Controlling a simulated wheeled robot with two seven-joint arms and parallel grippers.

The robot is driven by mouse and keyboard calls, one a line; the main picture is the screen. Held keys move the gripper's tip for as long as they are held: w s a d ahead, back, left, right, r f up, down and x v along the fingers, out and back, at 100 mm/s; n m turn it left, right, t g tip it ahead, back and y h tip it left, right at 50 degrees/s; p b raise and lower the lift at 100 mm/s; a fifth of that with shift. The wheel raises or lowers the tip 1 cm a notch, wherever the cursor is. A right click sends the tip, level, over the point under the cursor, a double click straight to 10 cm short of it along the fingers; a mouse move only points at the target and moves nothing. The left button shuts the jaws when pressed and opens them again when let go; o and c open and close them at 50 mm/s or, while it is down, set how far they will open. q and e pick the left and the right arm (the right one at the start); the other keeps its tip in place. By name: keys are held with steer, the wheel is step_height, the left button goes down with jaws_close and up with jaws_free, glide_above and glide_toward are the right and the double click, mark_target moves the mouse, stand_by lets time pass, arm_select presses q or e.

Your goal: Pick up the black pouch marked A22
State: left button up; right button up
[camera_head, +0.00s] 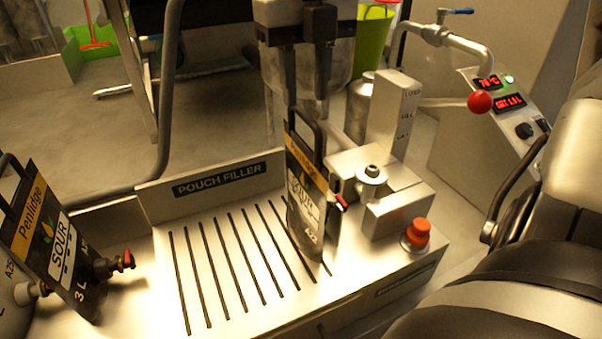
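The black pouch marked A22 (303,205) stands upright at the right end of the slotted tray of the pouch filler. It has an orange band, a pale label, a loop handle on top and a red-tipped spout on its right side. My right gripper (306,112) comes down from the top of the picture, with its two dark fingers apart, at the pouch's handle. I see nothing held between them. Whether the fingers straddle the handle or stay behind it, I cannot tell. My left gripper is not in view.
Another black pouch, Penlidge Sour (50,245), leans at the far left. The slotted tray (205,270) is otherwise bare. Right of the A22 pouch are a metal clamp block (400,210), a red button (417,232) and an upright metal column (393,115). A control panel (510,110) stands at right.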

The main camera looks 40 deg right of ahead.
mark_target(303, 140)
step_height(303, 140, down, 10)
steer(key=shift+w+a+r+p, duration=0.1)
steer(key=shift+a+r+p, duration=0.1)
steer(key=shift+p, duration=0.3)
jaws_close()
